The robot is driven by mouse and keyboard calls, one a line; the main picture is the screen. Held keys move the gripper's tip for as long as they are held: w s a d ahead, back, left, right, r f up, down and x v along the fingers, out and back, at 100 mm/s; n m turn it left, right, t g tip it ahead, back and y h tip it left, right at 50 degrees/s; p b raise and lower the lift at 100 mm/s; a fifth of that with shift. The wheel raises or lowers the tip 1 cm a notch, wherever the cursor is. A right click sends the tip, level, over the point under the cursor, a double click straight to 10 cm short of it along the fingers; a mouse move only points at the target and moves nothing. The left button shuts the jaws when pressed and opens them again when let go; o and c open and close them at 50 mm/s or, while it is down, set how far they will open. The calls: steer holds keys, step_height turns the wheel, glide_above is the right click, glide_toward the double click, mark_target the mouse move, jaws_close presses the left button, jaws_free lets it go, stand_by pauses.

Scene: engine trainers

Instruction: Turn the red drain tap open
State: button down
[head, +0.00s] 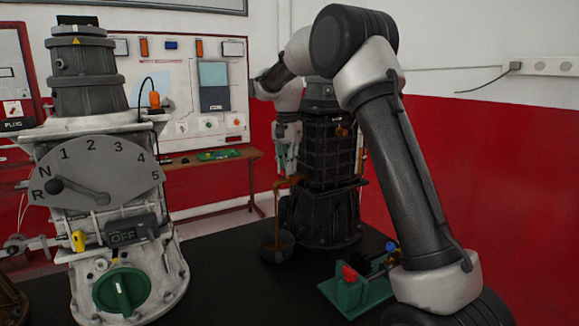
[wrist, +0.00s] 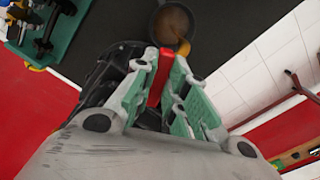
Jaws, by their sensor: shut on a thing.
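My gripper (wrist: 160,72) is shut on a red piece, the drain tap's handle (wrist: 158,80), held between its pale green finger pads in the wrist view. In the head view my gripper (head: 286,145) is at the left side of the dark engine unit (head: 328,150), and the red handle is hidden there. A brass-coloured spout (head: 290,181) sticks out below the gripper. A thin brown stream (head: 276,208) falls from it into a dark bowl (head: 277,250). The bowl (wrist: 158,24) holds brown liquid (wrist: 173,20) in the wrist view.
A grey gearbox trainer (head: 100,185) with a numbered dial and a green knob (head: 121,291) stands at the left. A green fixture (head: 345,297) with a red part is at the front right. Bare black tabletop (head: 225,270) lies between.

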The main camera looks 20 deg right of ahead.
steer(key=m, duration=0.1)
steer(key=w+m, duration=0.1)
steer(key=m, duration=0.3)
steer(key=shift+w+a, duration=0.15)
steer(key=shift+a, duration=0.15)
steer(key=shift+m, duration=0.3)
steer(key=c, duration=1.4)
jaws_free()
steer(key=shift+c, duration=0.2)
steer(key=shift+r, duration=0.15)
step_height(320, 180, up, 12)
